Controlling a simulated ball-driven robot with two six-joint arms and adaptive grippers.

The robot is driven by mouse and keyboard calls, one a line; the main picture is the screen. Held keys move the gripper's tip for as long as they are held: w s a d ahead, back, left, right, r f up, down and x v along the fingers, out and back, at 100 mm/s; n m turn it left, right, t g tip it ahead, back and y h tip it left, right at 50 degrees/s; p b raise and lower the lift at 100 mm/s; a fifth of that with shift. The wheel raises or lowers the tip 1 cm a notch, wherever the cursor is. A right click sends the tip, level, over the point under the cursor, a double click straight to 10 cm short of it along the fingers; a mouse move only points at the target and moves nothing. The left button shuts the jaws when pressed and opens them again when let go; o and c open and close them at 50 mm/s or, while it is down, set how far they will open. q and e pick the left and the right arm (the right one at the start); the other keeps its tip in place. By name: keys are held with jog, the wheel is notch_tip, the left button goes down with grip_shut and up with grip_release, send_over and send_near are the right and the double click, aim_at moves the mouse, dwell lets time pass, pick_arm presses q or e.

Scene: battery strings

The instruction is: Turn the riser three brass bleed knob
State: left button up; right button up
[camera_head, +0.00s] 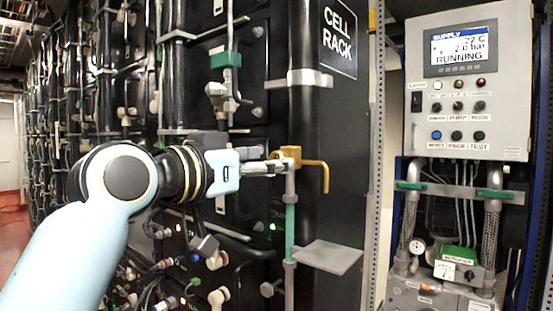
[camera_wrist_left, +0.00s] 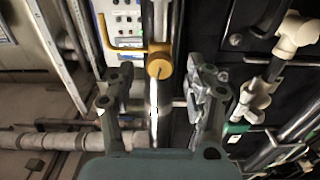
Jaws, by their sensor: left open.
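A brass knob (camera_head: 288,153) sits at the top of a thin riser pipe (camera_head: 290,205) with a green section, and a brass spout (camera_head: 325,172) bends down to its right. In the left wrist view the round brass knob (camera_wrist_left: 159,62) shows ahead of the fingers, with its yellow spout (camera_wrist_left: 122,48) running left. My left gripper (camera_head: 272,168) reaches in from the left at about the knob's height. Its fingers (camera_wrist_left: 160,100) are open on either side of the pipe just short of the knob; I cannot tell whether they touch it. My right gripper is not in view.
A grey plate (camera_head: 327,257) juts out below the spout. The black cell rack (camera_head: 345,130) stands behind. White valves (camera_head: 216,92) and cables crowd the left. A control panel (camera_head: 468,125) stands at the right, with hoses and a gauge (camera_head: 444,269) below.

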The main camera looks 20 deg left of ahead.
pick_arm(q)
jog(key=shift+p+x, duration=0.3)
jog(key=shift+x, duration=1.25)
jog(key=shift+c, duration=0.4)
grip_shut()
